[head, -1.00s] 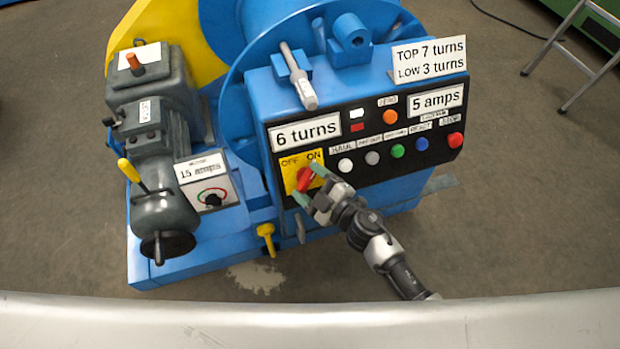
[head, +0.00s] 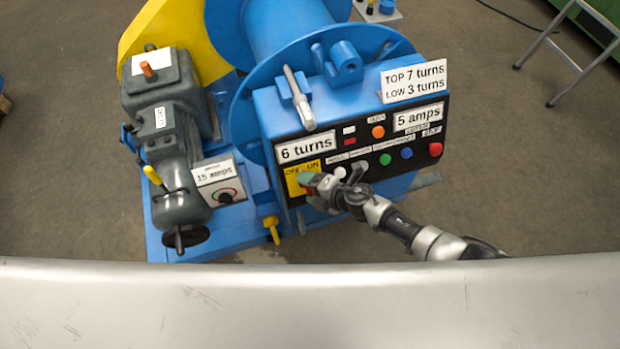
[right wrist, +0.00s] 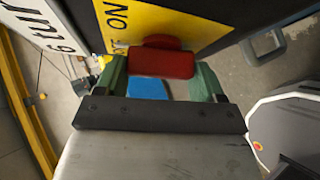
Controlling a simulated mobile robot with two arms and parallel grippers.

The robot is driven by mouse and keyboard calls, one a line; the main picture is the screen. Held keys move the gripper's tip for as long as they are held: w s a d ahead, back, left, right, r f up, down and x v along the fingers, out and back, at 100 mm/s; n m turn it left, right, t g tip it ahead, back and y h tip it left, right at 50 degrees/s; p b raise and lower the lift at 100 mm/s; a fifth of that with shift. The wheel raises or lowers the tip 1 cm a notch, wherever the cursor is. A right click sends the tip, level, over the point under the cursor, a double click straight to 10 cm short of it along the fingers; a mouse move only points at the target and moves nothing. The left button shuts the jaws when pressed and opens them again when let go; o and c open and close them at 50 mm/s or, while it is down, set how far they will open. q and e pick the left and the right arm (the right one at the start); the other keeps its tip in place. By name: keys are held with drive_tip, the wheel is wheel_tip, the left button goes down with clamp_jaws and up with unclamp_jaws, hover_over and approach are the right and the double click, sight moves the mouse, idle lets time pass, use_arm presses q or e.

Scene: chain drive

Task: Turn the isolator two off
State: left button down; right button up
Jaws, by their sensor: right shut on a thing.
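The isolator is a red handle (right wrist: 162,62) on a yellow OFF/ON plate (right wrist: 190,25) at the lower left of the black control panel. In the head view the yellow plate (head: 293,184) is partly covered by my right gripper (head: 312,184). My right gripper also shows in the right wrist view (right wrist: 160,82), its green fingers on both sides of the red handle and shut on it. The ON lettering shows in the wrist view; the OFF lettering is partly hidden. Which mark the handle points to is unclear. My left gripper is not in view.
The blue winch panel (head: 290,105) carries several coloured buttons, including a red one (head: 435,149), close to my right arm. A grey motor (head: 180,190) and a dial box (head: 219,182) stand left. A grey rail (head: 300,300) crosses the foreground.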

drive_tip(key=n+h+p, duration=0.1)
drive_tip(key=p, duration=0.1)
drive_tip(key=n+g+p, duration=0.1)
drive_tip(key=p, duration=0.1)
drive_tip(key=shift+r+n+h, duration=0.35)
drive_tip(key=shift+n+h, duration=0.05)
drive_tip(key=n+h+p, duration=0.1)
drive_tip(key=p, duration=0.2)
drive_tip(key=shift+f+n+g, duration=0.15)
drive_tip(key=shift+n+g, duration=0.15)
drive_tip(key=shift+n, duration=0.1)
drive_tip(key=shift+f+n+h+p, duration=0.15)
drive_tip(key=shift+n+h+p, duration=0.15)
drive_tip(key=shift+h, duration=0.1)
drive_tip(key=o, duration=0.9)
drive_tip(key=shift+o, duration=0.2)
